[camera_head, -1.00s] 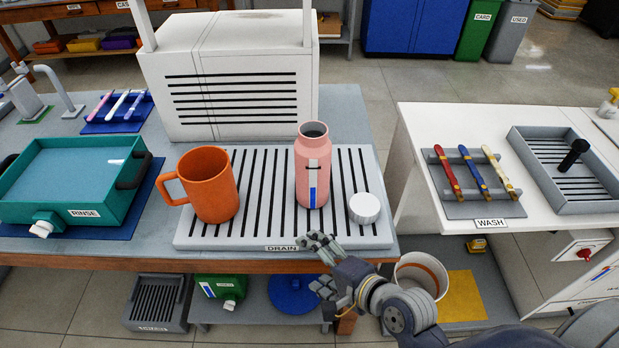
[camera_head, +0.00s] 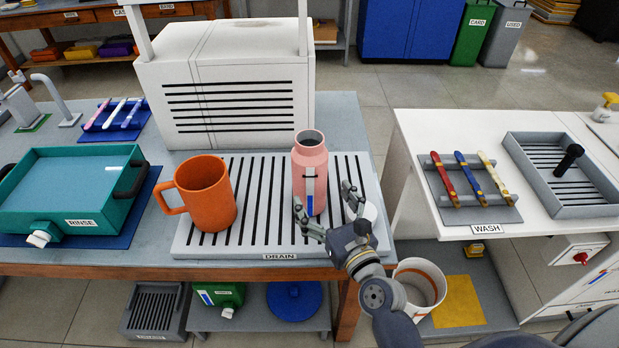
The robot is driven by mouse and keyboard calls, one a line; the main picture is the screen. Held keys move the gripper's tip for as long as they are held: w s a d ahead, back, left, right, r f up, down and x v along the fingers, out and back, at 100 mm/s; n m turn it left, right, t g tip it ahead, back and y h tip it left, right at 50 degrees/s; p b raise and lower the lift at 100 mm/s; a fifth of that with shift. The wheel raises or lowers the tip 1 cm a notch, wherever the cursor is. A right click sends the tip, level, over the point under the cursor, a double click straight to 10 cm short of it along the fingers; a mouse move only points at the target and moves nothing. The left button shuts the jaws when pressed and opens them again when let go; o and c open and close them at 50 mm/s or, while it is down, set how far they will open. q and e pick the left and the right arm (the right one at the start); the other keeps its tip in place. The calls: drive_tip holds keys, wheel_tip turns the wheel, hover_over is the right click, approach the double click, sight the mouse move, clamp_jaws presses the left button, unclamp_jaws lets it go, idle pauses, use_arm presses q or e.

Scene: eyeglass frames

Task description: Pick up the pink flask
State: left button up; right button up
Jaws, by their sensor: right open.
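The pink flask (camera_head: 310,165) stands upright and uncapped on the grey slotted drain rack (camera_head: 262,225). It has a blue and white stripe down its front. My right gripper (camera_head: 328,213) is open just in front of the flask's lower part, with one finger to its left and low, and the other to its right. I cannot tell whether the fingers touch the flask. My left gripper is not in view.
An orange mug (camera_head: 207,193) stands left of the flask on the rack. A white vented box (camera_head: 225,85) stands close behind. A teal rinse tub (camera_head: 65,190) is at left. A gap separates this table from the white wash table (camera_head: 420,130) at right.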

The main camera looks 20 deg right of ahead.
sight(310, 176)
drive_tip(key=shift+w+a, duration=0.15)
drive_tip(key=shift+w, duration=0.7)
drive_tip(key=shift+w+a+r+p, duration=0.1)
drive_tip(key=shift+w+p, duration=0.05)
drive_tip(key=shift+w, duration=0.75)
drive_tip(key=shift+w+a+p, duration=0.15)
drive_tip(key=shift+w+p, duration=0.05)
drive_tip(key=shift+w, duration=0.65)
drive_tip(key=shift+w+a+r+p, duration=0.1)
drive_tip(key=shift+w+p, duration=0.05)
drive_tip(key=shift+w, duration=0.75)
drive_tip(key=shift+s, duration=0.1)
drive_tip(key=c, duration=1.3)
drive_tip(key=shift+r, duration=0.1)
drive_tip(key=c, duration=0.4)
drive_tip(key=shift+r, duration=0.1)
